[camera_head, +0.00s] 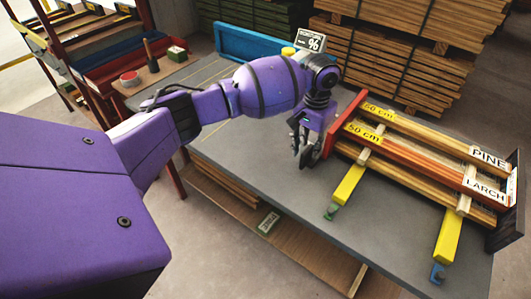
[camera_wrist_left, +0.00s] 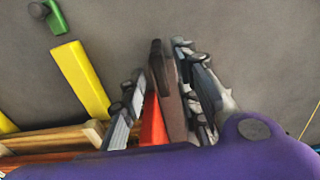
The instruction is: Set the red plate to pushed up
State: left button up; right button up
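The red plate (camera_head: 345,124) stands upright across the left ends of the planks on the grey bench in the head view. Its red face (camera_wrist_left: 152,126) and a dark grey-brown strip with a dark knob at the end show between the fingers in the left wrist view. My left gripper (camera_head: 304,158) is at the near end of the plate, pointing down. In the left wrist view my left gripper (camera_wrist_left: 160,75) has its fingers apart, with a narrow gap on the plate's left side. Contact on the right side is unclear. My right gripper is out of view.
Planks with PINE (camera_head: 488,159) and LARCH (camera_head: 483,191) signs lie right of the plate. Two yellow bars (camera_head: 348,185) (camera_head: 448,236) cross under them.

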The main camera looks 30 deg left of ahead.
pick_arm(q)
notch_tip(320, 180, up, 10)
dwell(0.3)
jog(key=shift+f, duration=0.2)
